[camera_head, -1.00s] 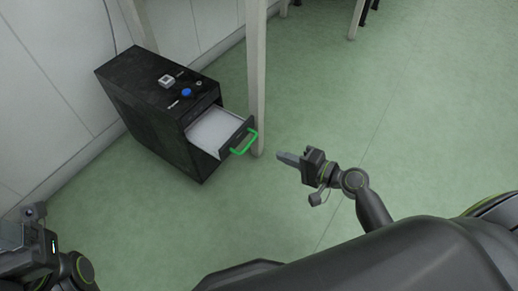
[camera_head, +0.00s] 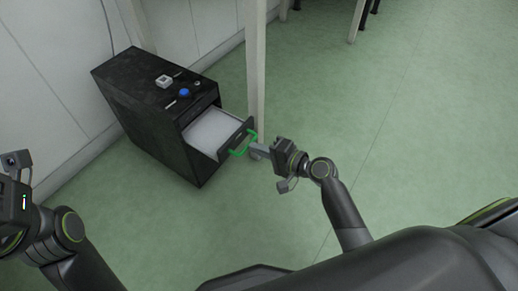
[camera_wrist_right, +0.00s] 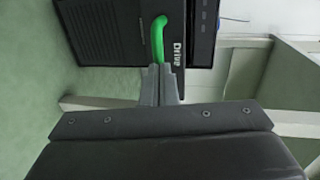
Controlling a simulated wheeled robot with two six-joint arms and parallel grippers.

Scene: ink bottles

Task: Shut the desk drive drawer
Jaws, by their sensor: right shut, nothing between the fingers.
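The black desk drive unit (camera_head: 140,115) stands on the green floor, with its drawer (camera_head: 218,133) pulled out toward the right and its white inside showing. The drawer front has a green handle (camera_head: 244,144); the handle also shows in the right wrist view (camera_wrist_right: 159,40), beside the word "Drive". My right gripper (camera_head: 254,148) is shut and empty, its fingertips at the handle. In the right wrist view the closed fingers (camera_wrist_right: 160,75) meet the handle's lower end; I cannot tell for certain whether they touch. My left arm shows at the lower left, its fingertips out of view.
A white table leg (camera_head: 257,65) stands close behind the drawer and the right gripper. A blue button (camera_head: 184,92) and a white switch (camera_head: 164,82) are on top of the unit. A pale wall (camera_head: 50,100) is at left. Open floor (camera_head: 400,130) lies to the right.

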